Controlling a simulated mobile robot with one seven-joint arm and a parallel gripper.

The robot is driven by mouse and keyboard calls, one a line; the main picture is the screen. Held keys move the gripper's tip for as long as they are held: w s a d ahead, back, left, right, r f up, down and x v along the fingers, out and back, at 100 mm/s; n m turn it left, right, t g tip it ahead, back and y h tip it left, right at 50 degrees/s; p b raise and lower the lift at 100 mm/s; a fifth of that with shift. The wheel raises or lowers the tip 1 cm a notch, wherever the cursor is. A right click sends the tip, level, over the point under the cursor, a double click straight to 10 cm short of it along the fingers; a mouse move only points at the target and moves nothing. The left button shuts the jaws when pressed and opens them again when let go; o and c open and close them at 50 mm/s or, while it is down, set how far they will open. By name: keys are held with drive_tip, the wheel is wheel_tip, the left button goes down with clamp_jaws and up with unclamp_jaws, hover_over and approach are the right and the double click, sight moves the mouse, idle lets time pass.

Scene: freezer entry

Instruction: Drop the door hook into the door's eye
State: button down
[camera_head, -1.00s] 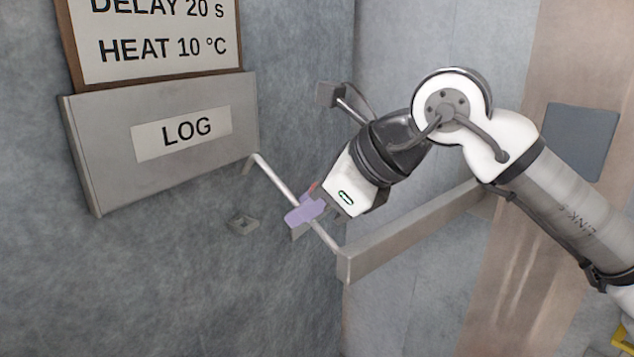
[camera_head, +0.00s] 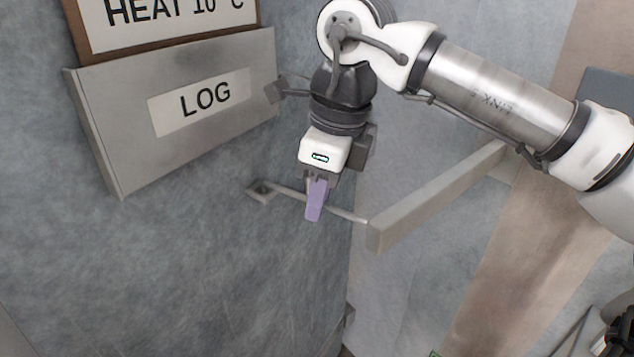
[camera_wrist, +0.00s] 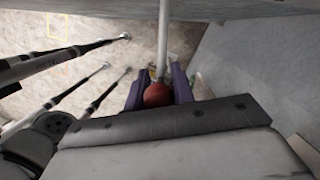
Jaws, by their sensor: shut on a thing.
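The door hook (camera_head: 345,213) is a thin grey rod running from the end of a long beige bar to the small grey eye plate (camera_head: 254,192) on the left wall. Its far end meets the plate; I cannot tell whether the tip sits inside the eye. My gripper (camera_head: 316,202) points down with its purple fingers shut on the hook, partly along the rod. In the wrist view, a red knob (camera_wrist: 157,95) lies between the purple fingers, and the hook's rod (camera_wrist: 163,42) runs away from it to the top.
The beige bar (camera_head: 436,196) sticks out to the right of the hook. A grey box marked LOG (camera_head: 206,97) hangs on the wall above the eye, below a framed sign (camera_head: 165,22). The wall below the eye is clear.

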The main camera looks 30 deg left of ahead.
drive_tip(key=shift+f, duration=0.15)
drive_tip(key=c, duration=1.2)
unclamp_jaws()
wheel_tip(320, 180, up, 14)
drive_tip(key=d+b, duration=0.1)
drive_tip(key=d, duration=0.1)
drive_tip(key=shift+w+f, duration=0.15)
drive_tip(key=shift+w, duration=0.1)
drive_tip(key=shift+d, duration=0.1)
